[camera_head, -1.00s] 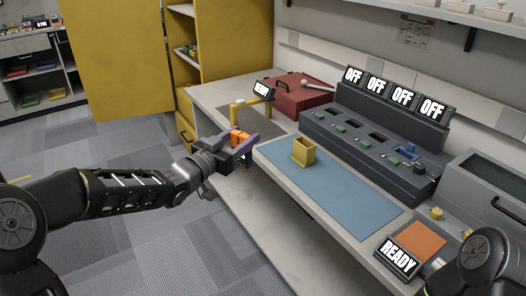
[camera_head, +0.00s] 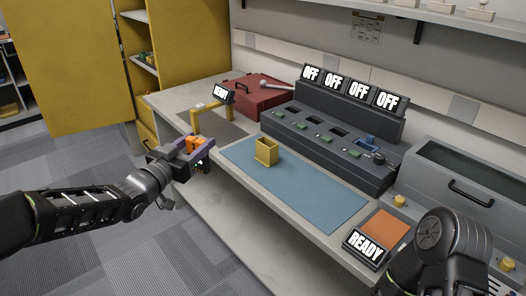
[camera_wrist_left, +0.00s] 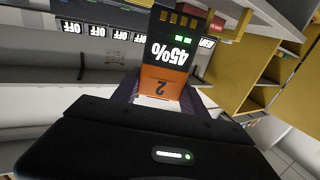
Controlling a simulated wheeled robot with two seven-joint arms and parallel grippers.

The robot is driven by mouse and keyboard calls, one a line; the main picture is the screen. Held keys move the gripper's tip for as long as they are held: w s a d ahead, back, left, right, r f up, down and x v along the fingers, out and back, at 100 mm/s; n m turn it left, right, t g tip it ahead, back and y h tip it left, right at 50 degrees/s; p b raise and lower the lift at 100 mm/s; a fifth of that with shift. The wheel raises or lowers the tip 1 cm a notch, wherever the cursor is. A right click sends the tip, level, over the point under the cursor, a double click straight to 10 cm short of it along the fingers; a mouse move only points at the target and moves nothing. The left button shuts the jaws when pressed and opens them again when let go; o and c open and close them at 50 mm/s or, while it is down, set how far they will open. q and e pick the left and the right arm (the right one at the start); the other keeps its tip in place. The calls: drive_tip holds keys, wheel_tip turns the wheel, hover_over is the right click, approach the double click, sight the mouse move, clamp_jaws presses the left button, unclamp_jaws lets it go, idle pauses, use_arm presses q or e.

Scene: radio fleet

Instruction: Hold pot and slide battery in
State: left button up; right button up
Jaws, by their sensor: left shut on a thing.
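My left gripper (camera_head: 188,154) is shut on a battery, held in the air just off the near left edge of the bench. The battery (camera_head: 194,145) has an orange end; in the left wrist view the battery (camera_wrist_left: 168,70) shows a black face reading "45%", an orange band with a "2", green lights and gold contacts. A yellow open-topped pot (camera_head: 267,153) stands upright on the blue mat (camera_head: 300,188), to the right of the gripper and apart from it. My right gripper is out of view; only part of my right arm shows at the lower right.
A dark charger unit (camera_head: 325,140) with several slots and "OFF" signs stands behind the mat. A yellow stand (camera_head: 198,120) with a small sign and a red toolbox (camera_head: 258,95) are at the back left. An orange pad (camera_head: 385,227) with a "READY" sign lies right. Most of the mat is clear.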

sight(204, 170)
use_arm(q)
drive_tip(key=shift+n+t+y, duration=0.3)
drive_tip(key=shift+n+y, duration=0.3)
drive_tip(key=shift+y, duration=0.3)
drive_tip(key=f, duration=0.2)
drive_tip(key=s+d+f, duration=0.1)
drive_tip(key=f, duration=0.2)
drive_tip(key=s+f, duration=0.1)
drive_tip(key=f, duration=0.1)
drive_tip(key=shift+s+d+f, duration=0.15)
drive_tip(key=shift+d, duration=0.1)
drive_tip(key=s+a+f+n+y, duration=0.1)
drive_tip(key=s+f+n+y, duration=0.1)
drive_tip(key=f, duration=0.3)
drive_tip(key=s+a+f+n+t+y, duration=0.1)
drive_tip(key=s+a+f+y, duration=0.1)
drive_tip(key=s+f+y, duration=0.1)
drive_tip(key=shift+a+f+n+y, duration=0.2)
drive_tip(key=shift+f+n+y, duration=0.2)
drive_tip(key=shift+f, duration=0.45)
